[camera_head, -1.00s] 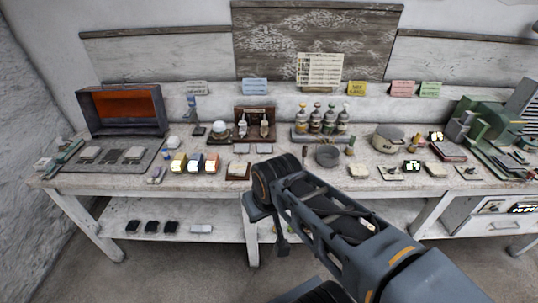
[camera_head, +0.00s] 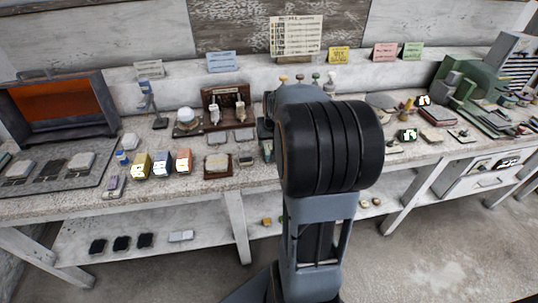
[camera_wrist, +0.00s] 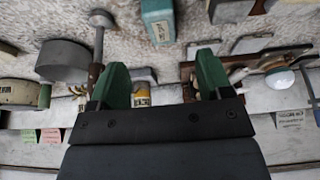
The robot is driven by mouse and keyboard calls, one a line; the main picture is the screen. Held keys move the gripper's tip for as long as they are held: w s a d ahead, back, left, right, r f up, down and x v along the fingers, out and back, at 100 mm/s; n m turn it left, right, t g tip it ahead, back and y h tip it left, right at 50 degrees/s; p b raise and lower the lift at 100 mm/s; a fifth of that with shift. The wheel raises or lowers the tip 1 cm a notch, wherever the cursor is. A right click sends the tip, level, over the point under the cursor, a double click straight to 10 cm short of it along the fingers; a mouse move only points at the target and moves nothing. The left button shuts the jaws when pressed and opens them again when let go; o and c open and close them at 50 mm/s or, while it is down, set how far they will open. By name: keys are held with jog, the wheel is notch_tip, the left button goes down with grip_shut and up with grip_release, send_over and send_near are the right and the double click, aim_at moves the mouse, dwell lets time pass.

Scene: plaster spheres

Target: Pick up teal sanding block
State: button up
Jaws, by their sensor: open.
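The teal sanding block (camera_wrist: 158,20) shows at the top middle of the wrist view, lying on the speckled bench top, with a pale label on its end. In the head view a small greenish piece (camera_head: 267,151), probably the same block, shows just left of my arm, which partly hides that spot. My gripper (camera_wrist: 162,75) is open, its two green fingers spread and nothing between them. The block lies beyond the fingertips, apart from them. In the head view my gripper is hidden behind my own arm.
A grey round pan (camera_wrist: 63,62) and a wooden-handled tool (camera_wrist: 97,45) lie left of the fingers in the wrist view. A wooden rack (camera_head: 228,107), a white dome (camera_head: 186,116) and several small coloured blocks (camera_head: 162,163) stand left of my arm in the head view.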

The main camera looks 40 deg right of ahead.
aim_at(270, 148)
jog(key=x, duration=1)
jog(key=shift+w+d+f, duration=0.1)
jog(key=shift+w+f, duration=0.15)
jog(key=shift+w, duration=0.05)
jog(key=shift+c, duration=0.2)
jog(key=c, duration=1)
jog(key=shift+r, duration=0.15)
